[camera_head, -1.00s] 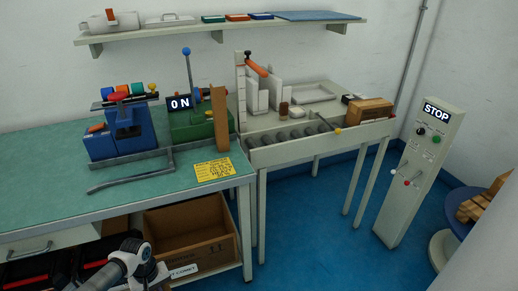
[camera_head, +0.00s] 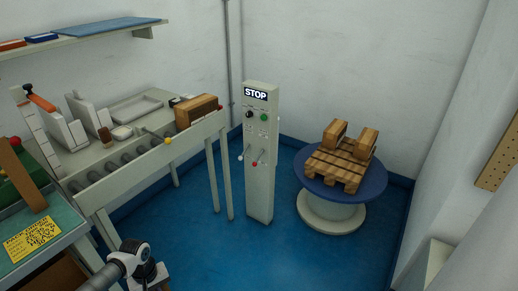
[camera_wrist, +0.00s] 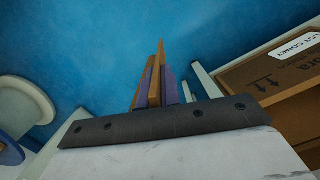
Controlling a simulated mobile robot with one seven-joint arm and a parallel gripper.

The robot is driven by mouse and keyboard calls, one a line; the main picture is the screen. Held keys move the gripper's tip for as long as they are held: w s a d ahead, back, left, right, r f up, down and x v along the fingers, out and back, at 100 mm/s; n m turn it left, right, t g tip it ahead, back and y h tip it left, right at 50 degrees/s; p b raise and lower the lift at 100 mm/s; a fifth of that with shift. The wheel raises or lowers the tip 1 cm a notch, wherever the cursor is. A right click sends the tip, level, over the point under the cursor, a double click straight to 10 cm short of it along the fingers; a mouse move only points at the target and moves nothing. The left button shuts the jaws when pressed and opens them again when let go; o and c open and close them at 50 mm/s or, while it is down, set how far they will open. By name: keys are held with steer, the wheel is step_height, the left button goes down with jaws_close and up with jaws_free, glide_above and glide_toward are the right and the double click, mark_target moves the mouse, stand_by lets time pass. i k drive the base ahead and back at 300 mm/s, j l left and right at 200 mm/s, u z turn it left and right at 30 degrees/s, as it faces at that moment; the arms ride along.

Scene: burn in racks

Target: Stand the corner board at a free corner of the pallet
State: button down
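The pallet (camera_head: 340,168) is wooden and lies on a round blue-topped stand at the right of the head view. Two brown blocks (camera_head: 335,133) (camera_head: 367,143) stand on its back and right parts. Its front and left slats look bare. In the wrist view, my gripper (camera_wrist: 153,88) appears shut on a long, thin brown corner board (camera_wrist: 160,62), which points away from the camera over the blue floor. The fingers partly hide it. In the head view only my arm shows at the bottom; the gripper is out of frame.
A grey STOP post (camera_head: 260,155) stands left of the blue-topped stand (camera_head: 375,187). A roller conveyor (camera_head: 140,160) and green bench lie left. Blue floor (camera_head: 240,250) is clear in front. A carton (camera_wrist: 270,75) shows in the wrist view.

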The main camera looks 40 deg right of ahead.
mark_target(353, 176)
steer(key=z, duration=1.15)
steer(key=i+j+z, duration=0.1)
steer(key=z, duration=0.2)
steer(key=i+j+z, duration=0.15)
steer(key=i+z, duration=0.2)
steer(key=i+j, duration=0.65)
